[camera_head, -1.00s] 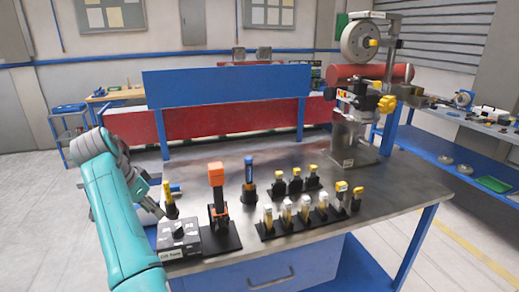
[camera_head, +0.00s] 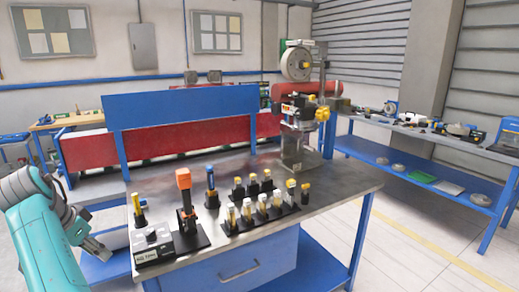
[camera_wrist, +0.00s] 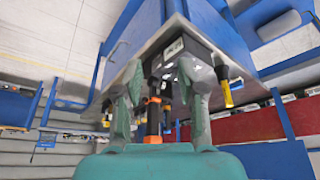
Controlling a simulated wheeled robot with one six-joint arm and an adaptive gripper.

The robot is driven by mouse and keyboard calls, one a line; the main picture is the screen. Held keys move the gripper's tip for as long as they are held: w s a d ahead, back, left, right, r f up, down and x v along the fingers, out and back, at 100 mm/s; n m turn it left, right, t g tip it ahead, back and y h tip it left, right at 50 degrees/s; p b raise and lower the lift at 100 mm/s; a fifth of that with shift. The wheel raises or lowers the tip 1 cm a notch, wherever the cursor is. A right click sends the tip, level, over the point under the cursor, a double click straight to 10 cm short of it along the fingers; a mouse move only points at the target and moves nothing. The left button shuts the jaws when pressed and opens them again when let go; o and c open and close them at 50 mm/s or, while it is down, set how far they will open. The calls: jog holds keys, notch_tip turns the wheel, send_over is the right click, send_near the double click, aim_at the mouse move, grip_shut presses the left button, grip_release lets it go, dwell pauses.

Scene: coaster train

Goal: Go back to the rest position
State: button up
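My teal arm is at the left edge in the head view, with my gripper (camera_head: 96,248) beside the table's left end, low and clear of the things on top. In the wrist view my gripper's two fingers (camera_wrist: 160,75) stand apart with nothing held between them. The work table (camera_head: 345,183) has a metal top. On its front left corner are a black and grey labelled box (camera_head: 152,246), an orange-topped tool on a black stand (camera_head: 184,180), a blue-topped tool (camera_head: 211,188) and a yellow-topped tool (camera_head: 138,210).
Racks of yellow-topped pieces (camera_head: 262,205) stand mid-table. A press-like machine (camera_head: 297,130) stands at the back right. A blue and red barrier (camera_head: 180,108) runs behind the table. Another bench (camera_head: 400,128) is at the right. The floor at front right is clear.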

jog(key=w+d+f+n+y, duration=0.15)
jog(key=d+f, duration=0.35)
jog(key=f, duration=0.5)
jog(key=w+d+f+t, duration=0.1)
jog(key=w+d+f, duration=0.1)
jog(key=d+f, duration=0.5)
jog(key=w+d+f, duration=0.2)
jog(key=d+f, duration=0.2)
jog(key=f, duration=0.8)
jog(key=s+d+f+n+t+y, duration=0.1)
jog(key=s+d+f, duration=0.4)
jog(key=d+f, duration=0.4)
jog(key=s+d+f+n+t+y, duration=0.1)
jog(key=s+d+f, duration=0.5)
jog(key=d, duration=0.5)
jog(key=s+d+t, duration=0.4)
jog(key=s+d, duration=1.2)
jog(key=s, duration=0.4)
jog(key=s+d+r+t+h, duration=0.1)
jog(key=s+d+r, duration=0.2)
jog(key=s+r, duration=0.6)
jog(key=s+d+r+t+h, duration=0.1)
jog(key=s+d+r, duration=0.3)
jog(key=s+r, duration=0.6)
notch_tip(320, 180, up, 4)
jog(key=shift+s+d+r+t, duration=0.15)
jog(key=shift+s+r+t, duration=0.1)
jog(key=shift+t, duration=0.45)
